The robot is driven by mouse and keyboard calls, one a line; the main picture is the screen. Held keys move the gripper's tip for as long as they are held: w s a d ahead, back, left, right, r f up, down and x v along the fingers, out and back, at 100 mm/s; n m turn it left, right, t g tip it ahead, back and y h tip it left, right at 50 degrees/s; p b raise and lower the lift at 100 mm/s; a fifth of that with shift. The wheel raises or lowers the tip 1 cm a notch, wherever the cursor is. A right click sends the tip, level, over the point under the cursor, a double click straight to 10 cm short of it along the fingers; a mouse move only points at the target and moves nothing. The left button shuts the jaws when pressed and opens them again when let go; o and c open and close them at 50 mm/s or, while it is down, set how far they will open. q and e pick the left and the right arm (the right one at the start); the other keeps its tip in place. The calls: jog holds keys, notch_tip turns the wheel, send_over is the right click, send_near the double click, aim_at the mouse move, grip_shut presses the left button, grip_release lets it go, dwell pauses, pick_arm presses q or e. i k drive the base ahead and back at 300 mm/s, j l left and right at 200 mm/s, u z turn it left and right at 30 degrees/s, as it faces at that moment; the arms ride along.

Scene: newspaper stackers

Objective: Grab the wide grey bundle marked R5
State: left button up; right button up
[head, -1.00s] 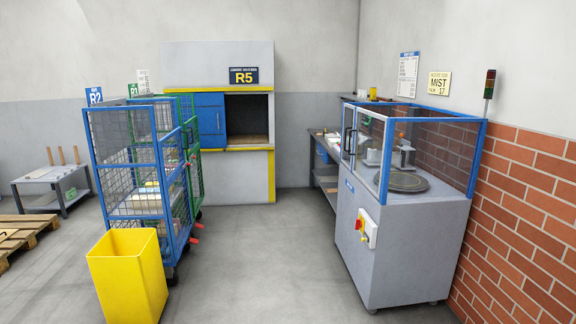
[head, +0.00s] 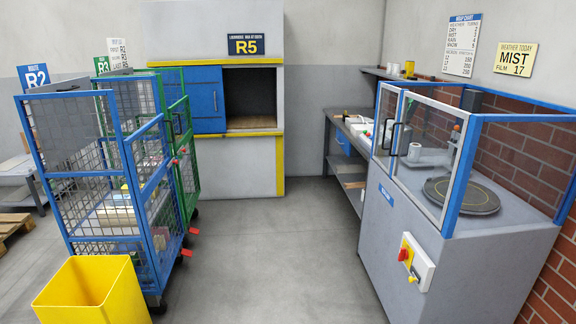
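I cannot make out a wide grey bundle marked R5 in the head view. A dark sign reading R5 (head: 246,44) hangs on a grey cabinet (head: 265,165) at the back. The cabinet's blue door (head: 207,98) covers the left part of its opening. The opening (head: 250,97) on the right looks empty, with a brownish floor and a dark inside. Several pale items (head: 118,210) lie on shelves in the blue cage cart, too small and screened by mesh to identify. Neither of my grippers is in view.
The blue cage cart (head: 133,165) and a green one (head: 189,125) stand left, with a yellow bin (head: 92,292) in front. A glass-guarded machine (head: 425,240) with a round turntable (head: 461,195) stands right. A workbench (head: 345,128) is behind it. The floor (head: 270,250) between is clear.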

aim_at(348, 121)
jog(key=i, duration=1.2)
jog(key=i+z, duration=0.1)
jog(key=i, duration=1.1)
jog(key=i+z, duration=0.15)
jog(key=i, duration=0.45)
jog(key=i+z, duration=0.2)
jog(key=i, duration=0.4)
jog(key=i+z, duration=0.15)
jog(key=i, duration=0.45)
jog(key=i+j+z, duration=0.15)
jog(key=i, duration=0.45)
jog(key=i+z, duration=0.4)
jog(key=i+j+z, duration=0.15)
jog(key=i+z, duration=0.2)
jog(key=i, duration=0.15)
